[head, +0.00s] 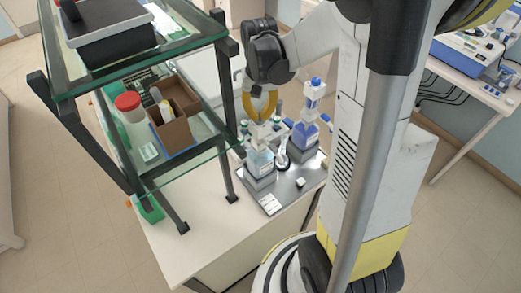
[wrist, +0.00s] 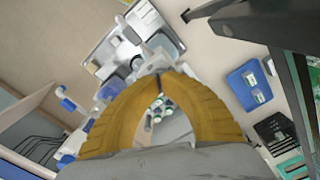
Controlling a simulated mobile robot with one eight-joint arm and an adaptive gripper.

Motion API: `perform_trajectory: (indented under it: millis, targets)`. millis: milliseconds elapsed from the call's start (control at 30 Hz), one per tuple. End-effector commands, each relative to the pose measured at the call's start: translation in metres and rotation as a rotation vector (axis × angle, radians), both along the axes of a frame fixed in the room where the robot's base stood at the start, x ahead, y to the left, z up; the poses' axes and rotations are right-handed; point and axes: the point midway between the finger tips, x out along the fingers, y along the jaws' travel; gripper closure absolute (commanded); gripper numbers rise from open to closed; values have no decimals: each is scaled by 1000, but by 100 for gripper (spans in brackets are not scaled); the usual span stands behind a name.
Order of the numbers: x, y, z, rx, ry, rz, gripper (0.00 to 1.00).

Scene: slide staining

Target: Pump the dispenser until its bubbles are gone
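A bottle-top dispenser (head: 261,163) with a white top and a clear, pale-blue-labelled bottle stands on a grey tray (head: 290,188) on the bench. My gripper (head: 261,121) is right over its top, yellow fingers pointing down. In the wrist view the fingertips of my gripper (wrist: 157,72) come together, with white dispenser parts (wrist: 153,58) just past them. I cannot tell whether the tips touch the top. Any bubbles are too small to make out. A second dispenser (head: 305,136) with blue liquid stands to the right on the tray.
A glass-shelved rack (head: 190,160) with dark posts stands close on the left. It bears a brown box (head: 172,128) and a red-lidded jar (head: 128,104). A small white item (head: 300,183) lies on the tray.

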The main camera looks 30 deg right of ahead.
Motion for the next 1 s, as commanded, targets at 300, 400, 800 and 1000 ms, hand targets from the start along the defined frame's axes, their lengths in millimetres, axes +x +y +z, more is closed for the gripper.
perform_trajectory:
  millis: [300,400,800,1000]
  targets:
    - [0,0,-1,0,1,0,100]
    - [0,0,-1,0,1,0,100]
    - [0,0,20,0,1,0,100]
    - [0,0,36,0,0,0,100]
